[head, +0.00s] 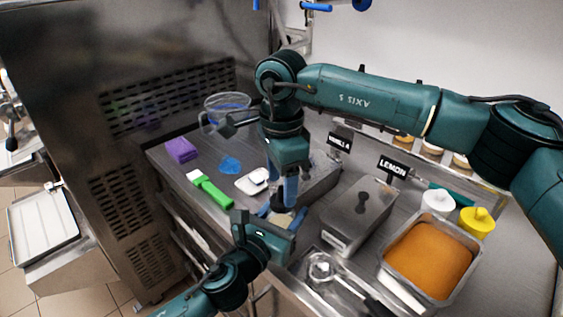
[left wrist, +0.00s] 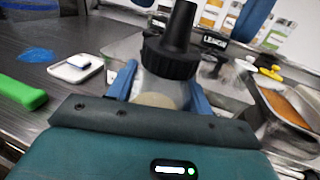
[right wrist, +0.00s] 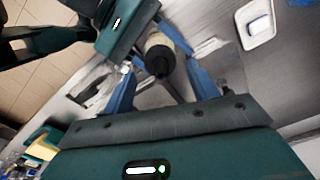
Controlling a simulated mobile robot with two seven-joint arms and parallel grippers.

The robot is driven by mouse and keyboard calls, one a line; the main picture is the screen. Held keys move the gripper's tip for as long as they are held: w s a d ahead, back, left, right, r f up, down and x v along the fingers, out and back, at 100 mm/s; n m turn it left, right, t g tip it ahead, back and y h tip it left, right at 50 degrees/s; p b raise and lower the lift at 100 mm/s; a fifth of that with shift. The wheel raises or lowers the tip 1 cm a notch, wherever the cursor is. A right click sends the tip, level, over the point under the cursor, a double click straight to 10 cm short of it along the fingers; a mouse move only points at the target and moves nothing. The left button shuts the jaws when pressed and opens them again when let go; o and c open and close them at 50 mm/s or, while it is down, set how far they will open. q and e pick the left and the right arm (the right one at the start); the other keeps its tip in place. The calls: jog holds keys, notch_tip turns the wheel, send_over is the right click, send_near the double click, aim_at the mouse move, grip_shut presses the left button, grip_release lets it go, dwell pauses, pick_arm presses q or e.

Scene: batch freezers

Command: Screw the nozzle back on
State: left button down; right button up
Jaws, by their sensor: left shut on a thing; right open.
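A squeeze bottle (left wrist: 158,92) with a pale body stands upright between the blue fingers of my left gripper (left wrist: 160,95), which is shut on it. The black nozzle (left wrist: 172,58), a ribbed collar with a cone, sits on top of the bottle; whether its thread is engaged cannot be told. My right gripper (head: 288,192) points down from above, open. In the right wrist view its fingers (right wrist: 163,82) are apart, with the nozzle (right wrist: 158,60) between and beyond them, seemingly untouched. In the head view the grippers mostly hide bottle and nozzle.
A green-handled tool (head: 212,192), purple block (head: 181,150), blue patch (head: 230,165) and white dish (head: 252,182) lie on the counter to the left. A lidded steel bin (head: 357,215) and an orange-filled pan (head: 428,255) stand to the right.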

aim_at(282, 187)
jog(key=shift+f, duration=1.7)
jog(key=shift+c, duration=0.6)
jog(key=c, duration=0.9)
jog(key=m, duration=1.1)
jog(key=shift+m, duration=0.3)
jog(key=o, duration=1.2)
jog(key=shift+c, duration=0.2)
jog(key=shift+r, duration=0.1)
notch_tip(282, 187, up, 12)
